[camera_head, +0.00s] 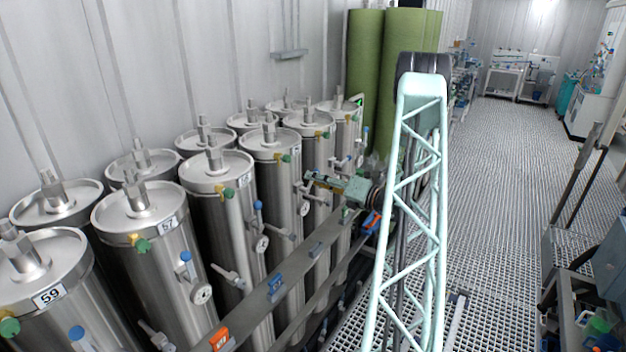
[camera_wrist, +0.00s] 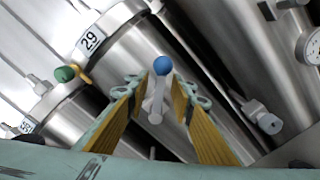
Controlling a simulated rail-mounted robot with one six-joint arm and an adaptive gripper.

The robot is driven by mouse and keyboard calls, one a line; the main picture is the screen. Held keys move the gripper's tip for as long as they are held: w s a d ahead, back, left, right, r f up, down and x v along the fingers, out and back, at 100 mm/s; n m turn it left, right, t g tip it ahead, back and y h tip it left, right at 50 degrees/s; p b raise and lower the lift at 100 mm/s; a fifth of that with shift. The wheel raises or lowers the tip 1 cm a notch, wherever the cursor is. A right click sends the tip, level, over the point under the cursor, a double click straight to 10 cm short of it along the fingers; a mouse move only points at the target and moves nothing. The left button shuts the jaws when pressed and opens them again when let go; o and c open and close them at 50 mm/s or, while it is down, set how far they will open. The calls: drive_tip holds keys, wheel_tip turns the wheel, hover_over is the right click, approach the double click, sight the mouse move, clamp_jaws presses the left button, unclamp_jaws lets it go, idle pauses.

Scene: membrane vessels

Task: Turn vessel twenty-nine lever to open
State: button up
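In the wrist view, the steel vessel twenty-nine (camera_wrist: 118,58) carries a white label (camera_wrist: 90,40) reading 29 at upper left. Its lever, a pale stem with a blue ball tip (camera_wrist: 163,66), shows in the middle. My gripper (camera_wrist: 160,90) is open, with its yellow-padded fingers on either side of the lever stem. Gaps show on both sides; contact cannot be made out. In the head view my gripper (camera_head: 318,181) is small, beside the farther vessels, and the lever there is hard to make out.
A green knob on a yellow fitting (camera_wrist: 65,74) sits left of the lever. A neighbouring vessel with a gauge (camera_wrist: 312,46) is at right. In the head view, a metal rail (camera_head: 300,262) runs along the vessels' front; the grated aisle (camera_head: 510,180) is clear.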

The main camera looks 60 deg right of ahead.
drive_tip(key=shift+w, duration=0.35)
drive_tip(key=shift+c, duration=0.6)
clamp_jaws()
